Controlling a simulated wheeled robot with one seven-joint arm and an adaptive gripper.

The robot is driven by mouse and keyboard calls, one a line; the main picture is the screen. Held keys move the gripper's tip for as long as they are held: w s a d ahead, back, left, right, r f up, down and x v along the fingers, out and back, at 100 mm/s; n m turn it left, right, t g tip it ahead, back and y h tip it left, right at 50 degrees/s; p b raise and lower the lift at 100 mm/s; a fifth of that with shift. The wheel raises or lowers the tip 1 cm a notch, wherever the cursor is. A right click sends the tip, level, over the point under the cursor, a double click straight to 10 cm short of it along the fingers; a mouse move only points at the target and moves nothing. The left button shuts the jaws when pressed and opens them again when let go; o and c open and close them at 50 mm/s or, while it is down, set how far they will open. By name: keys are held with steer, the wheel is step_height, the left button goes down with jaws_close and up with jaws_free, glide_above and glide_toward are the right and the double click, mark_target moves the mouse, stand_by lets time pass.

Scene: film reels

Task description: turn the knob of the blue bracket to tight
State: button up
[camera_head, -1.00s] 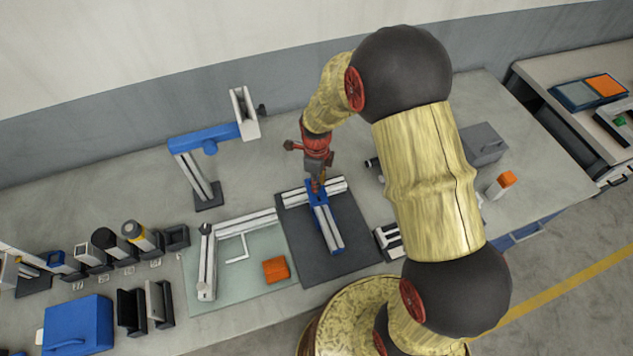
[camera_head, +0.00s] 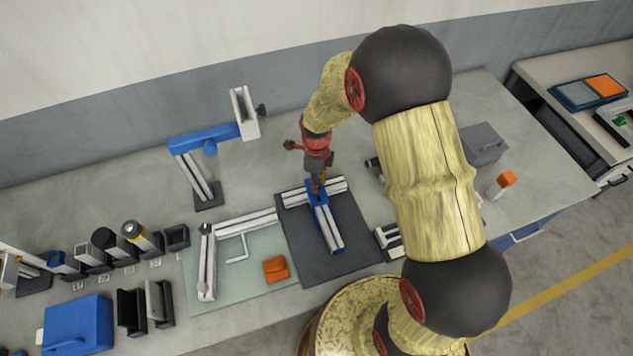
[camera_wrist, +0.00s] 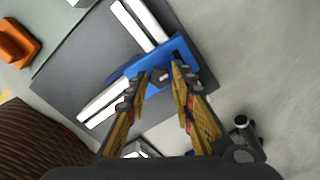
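The blue bracket (camera_head: 321,213) lies on the dark mat (camera_head: 352,250) and joins two pale metal profiles in a T. It also shows in the wrist view (camera_wrist: 118,84), with a small dark knob (camera_wrist: 161,76) on it. My gripper (camera_head: 317,188) points down over the bracket in the head view and hides the knob there. In the wrist view my gripper's two yellow fingers (camera_wrist: 162,78) are apart, with their tips on either side of the knob. Small gaps seem to show beside the knob; I cannot tell whether the tips touch it.
Left of the mat, a pale glass plate (camera_head: 262,248) holds a white profile corner, a hex key and an orange block (camera_head: 276,269). A blue-armed stand (camera_head: 205,140) rises behind. A grey box (camera_head: 483,145) stands at right. The bench behind the mat is clear.

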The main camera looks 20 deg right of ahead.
steer(key=o, duration=0.3)
steer(key=shift+o, duration=0.2)
step_height(320, 180, up, 12)
stand_by(0.6)
stand_by(0.4)
